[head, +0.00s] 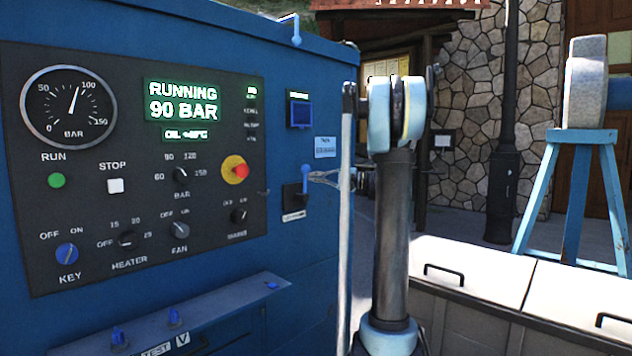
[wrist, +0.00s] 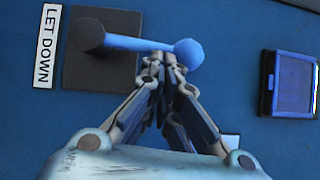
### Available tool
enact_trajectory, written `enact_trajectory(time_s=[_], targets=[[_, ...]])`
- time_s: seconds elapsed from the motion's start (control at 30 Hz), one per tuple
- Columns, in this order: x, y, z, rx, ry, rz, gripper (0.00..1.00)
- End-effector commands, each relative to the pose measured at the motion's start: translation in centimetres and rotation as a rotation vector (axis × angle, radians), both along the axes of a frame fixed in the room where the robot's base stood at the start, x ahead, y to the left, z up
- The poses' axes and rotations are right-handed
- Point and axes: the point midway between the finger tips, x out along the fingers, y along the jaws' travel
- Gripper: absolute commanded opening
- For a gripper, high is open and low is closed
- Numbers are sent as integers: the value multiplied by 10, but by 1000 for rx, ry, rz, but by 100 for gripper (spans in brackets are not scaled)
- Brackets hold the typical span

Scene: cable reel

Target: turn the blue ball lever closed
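The blue ball lever (wrist: 142,43) runs from a dark round hub (wrist: 87,34) on a dark square plate to a blue ball end (wrist: 188,53) in the wrist view. In the head view the lever (head: 305,182) stands upright, ball at the top. A "LET DOWN" label (wrist: 47,46) sits beside the plate. My gripper (wrist: 160,58) has its fingers drawn together, with tips at the lever's side near the ball; I cannot tell if they touch. The bar does not appear between them. In the head view my gripper (head: 314,177) comes at the lever from the right.
A blue-framed box (head: 300,113) is mounted above the lever. The control panel (head: 140,215) with gauge and knobs is to the left. White-lidded boxes (head: 575,290) and a blue stand (head: 572,200) are to the right.

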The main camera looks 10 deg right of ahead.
Motion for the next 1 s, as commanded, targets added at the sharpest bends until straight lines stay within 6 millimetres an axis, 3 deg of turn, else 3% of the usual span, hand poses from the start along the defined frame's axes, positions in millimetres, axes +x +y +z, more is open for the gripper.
enact_trajectory(time_s=[0.37, 0.7, 1.0], targets=[[14, -26, -5, 0, 1, 13, 0], [-4, -89, -7, 0, 0, 12, 0], [-11, -120, -9, -4, -3, 11, 0]])
